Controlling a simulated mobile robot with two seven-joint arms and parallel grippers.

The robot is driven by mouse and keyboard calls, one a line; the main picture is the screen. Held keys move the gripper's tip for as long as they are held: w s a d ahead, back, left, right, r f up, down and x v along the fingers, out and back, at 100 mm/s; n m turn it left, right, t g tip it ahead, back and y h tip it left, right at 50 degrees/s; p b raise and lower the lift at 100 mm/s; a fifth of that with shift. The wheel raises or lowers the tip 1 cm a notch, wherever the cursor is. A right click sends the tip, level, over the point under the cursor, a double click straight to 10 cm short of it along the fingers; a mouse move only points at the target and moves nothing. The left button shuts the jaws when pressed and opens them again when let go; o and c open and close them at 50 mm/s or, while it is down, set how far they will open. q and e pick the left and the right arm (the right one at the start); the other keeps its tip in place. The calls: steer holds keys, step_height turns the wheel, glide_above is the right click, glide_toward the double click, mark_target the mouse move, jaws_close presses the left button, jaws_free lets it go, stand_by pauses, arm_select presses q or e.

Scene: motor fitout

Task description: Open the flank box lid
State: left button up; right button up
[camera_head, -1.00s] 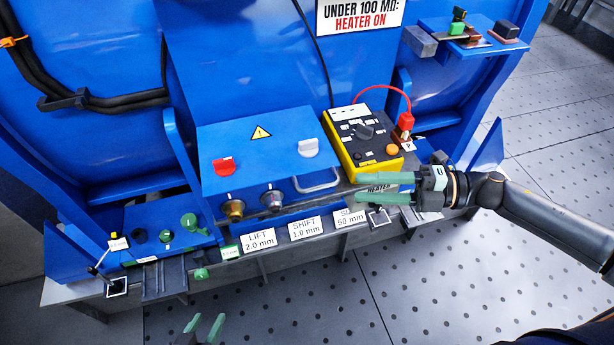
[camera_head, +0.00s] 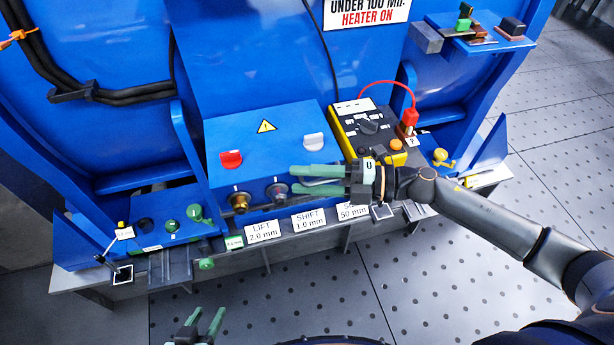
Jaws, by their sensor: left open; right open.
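The flank box (camera_head: 258,155) is blue with a yellow warning triangle, a red knob (camera_head: 231,160) and a white knob (camera_head: 314,141) on its sloped lid. The lid looks closed. A pale metal handle (camera_head: 322,181) at its right front is partly hidden by my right gripper (camera_head: 296,179). That gripper is open and points left, its green fingers above and below the handle in this view; I cannot tell whether they touch it. My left gripper (camera_head: 205,320) is open and empty at the bottom edge, well in front of the box.
A yellow tester (camera_head: 369,129) with a red lead stands right of the box. Brass and grey fittings (camera_head: 239,202) project from the box front. Label plates (camera_head: 263,231) line the ledge below. The perforated floor (camera_head: 300,290) in front is clear.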

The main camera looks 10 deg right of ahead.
steer(key=shift+c, duration=0.4)
jaws_close()
steer(key=shift+s+f, duration=0.1)
